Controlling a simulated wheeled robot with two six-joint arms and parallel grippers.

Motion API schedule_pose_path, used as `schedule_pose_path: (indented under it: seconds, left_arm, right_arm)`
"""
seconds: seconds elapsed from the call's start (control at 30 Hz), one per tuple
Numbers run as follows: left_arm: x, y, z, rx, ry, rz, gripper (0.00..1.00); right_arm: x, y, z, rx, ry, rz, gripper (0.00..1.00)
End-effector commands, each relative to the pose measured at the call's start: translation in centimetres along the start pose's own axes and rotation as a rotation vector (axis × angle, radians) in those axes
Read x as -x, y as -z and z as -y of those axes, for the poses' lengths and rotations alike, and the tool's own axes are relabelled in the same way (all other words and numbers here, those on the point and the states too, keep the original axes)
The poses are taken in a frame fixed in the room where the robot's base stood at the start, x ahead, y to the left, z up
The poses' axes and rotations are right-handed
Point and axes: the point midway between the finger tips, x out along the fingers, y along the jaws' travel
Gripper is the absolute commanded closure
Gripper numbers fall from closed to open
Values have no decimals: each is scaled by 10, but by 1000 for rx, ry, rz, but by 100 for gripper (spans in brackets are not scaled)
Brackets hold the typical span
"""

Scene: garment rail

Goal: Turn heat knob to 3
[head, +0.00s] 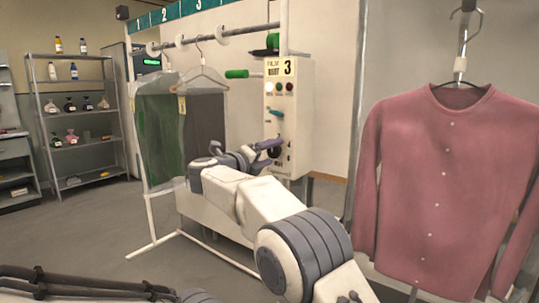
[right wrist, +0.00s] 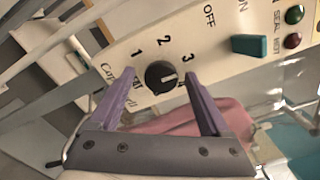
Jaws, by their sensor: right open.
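The heat knob (right wrist: 160,77) is a round black dial on the cream control box (head: 300,108). In the right wrist view the numbers 1, 2 and 3 arc around it, with a 4 partly hidden by a finger. A pale mark lies on the knob's right half, on the side of 3 and 4; its exact setting is hard to tell. My right gripper (right wrist: 160,88) is open, with one purple finger on each side of the knob; contact cannot be told. In the head view this gripper (head: 272,147) is at the box's lower front and hides the knob. My left gripper is not in view.
A teal switch (right wrist: 248,46) and red and green lamps sit beside the knob. Bagged garments (head: 165,130) hang on the rail (head: 225,36) left of the box. A pink cardigan (head: 450,180) hangs close on the right. Shelves (head: 80,145) stand far left.

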Motion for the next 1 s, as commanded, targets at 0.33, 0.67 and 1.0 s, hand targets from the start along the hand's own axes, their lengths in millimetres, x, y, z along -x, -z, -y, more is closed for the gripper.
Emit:
schedule_pose_path:
  seconds: [0.33,0.67,1.0]
  left_arm:
    - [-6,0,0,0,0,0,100]
    - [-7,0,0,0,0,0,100]
    - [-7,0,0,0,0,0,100]
  right_arm:
    - [54,-1,-1,0,-2,5,19]
    - [101,0,-1,0,-2,1,19]
    - [105,0,-1,0,-1,-1,19]
